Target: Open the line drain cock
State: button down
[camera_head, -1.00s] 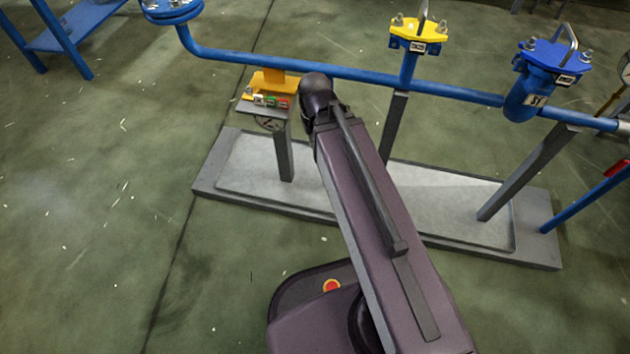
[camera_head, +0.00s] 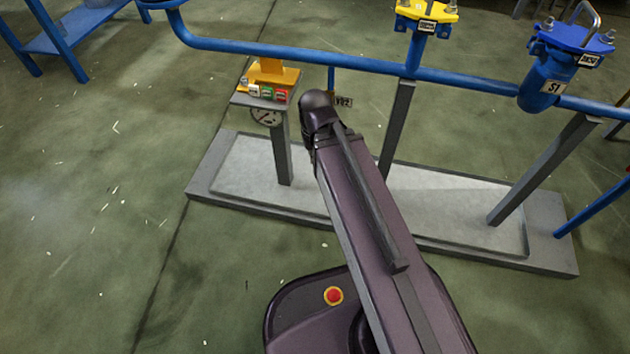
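A blue line pipe (camera_head: 290,52) runs across the back of the view. A short blue branch (camera_head: 331,80) hangs below it, with a small tag (camera_head: 343,102) that seems to read V02 or VR2. This may be the line drain cock; its handle does not show, and my dark arm covers the space below it. My gripper is not visible. My arm reaches up from the bottom right and its rounded end joint is just left of the tag.
A grey base plate (camera_head: 235,195) lies below the pipe. Flanges, yellow (camera_head: 427,15) and blue (camera_head: 575,38), rise at right. Open floor lies at left.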

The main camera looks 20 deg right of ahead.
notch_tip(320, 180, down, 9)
jog(key=b, duration=0.8)
dwell(0.5)
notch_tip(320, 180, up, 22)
jog(key=p, duration=2.1)
jog(key=shift+p, duration=0.4)
